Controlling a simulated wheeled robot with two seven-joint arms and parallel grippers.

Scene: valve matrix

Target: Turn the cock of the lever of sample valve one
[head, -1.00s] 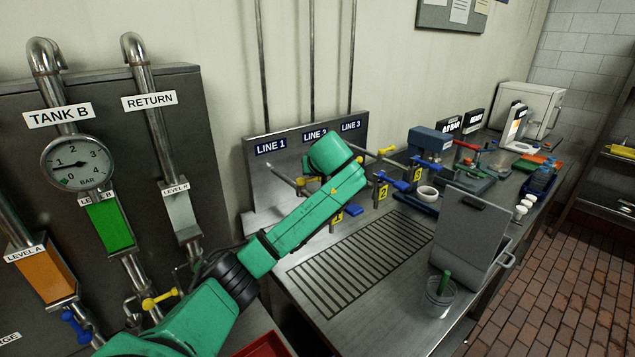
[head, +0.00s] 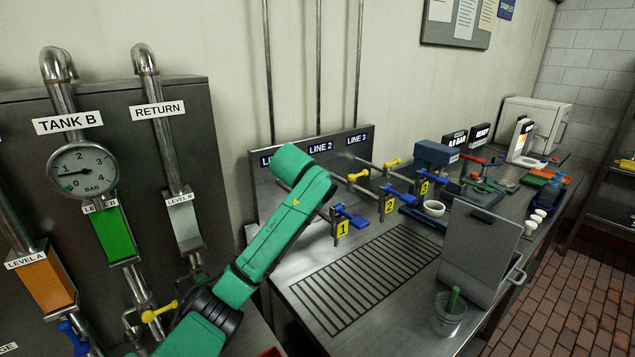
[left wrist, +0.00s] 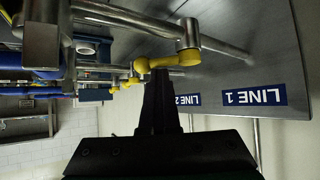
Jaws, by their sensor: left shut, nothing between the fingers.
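Sample valve one, with the yellow tag "1" (head: 342,228), stands on the left-hand pipe at the bench, and its blue lever (head: 351,217) shows beside the tag. In the left wrist view, a yellow lever (left wrist: 160,62) sits on the line 1 pipe by the upside-down LINE 1 label (left wrist: 254,95). My left gripper (left wrist: 162,75) is shut and empty, its fingertips close to this yellow lever; I cannot tell whether they touch. In the head view my green left arm hides the gripper and the line 1 yellow lever. My right gripper is not in view.
Lines 2 and 3 carry yellow levers (head: 357,175) and blue levers (head: 396,196) close by on the right. A slotted drain grate (head: 365,275) lies in front. A grey lidded box (head: 480,250) and a clear cup (head: 449,315) stand farther right.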

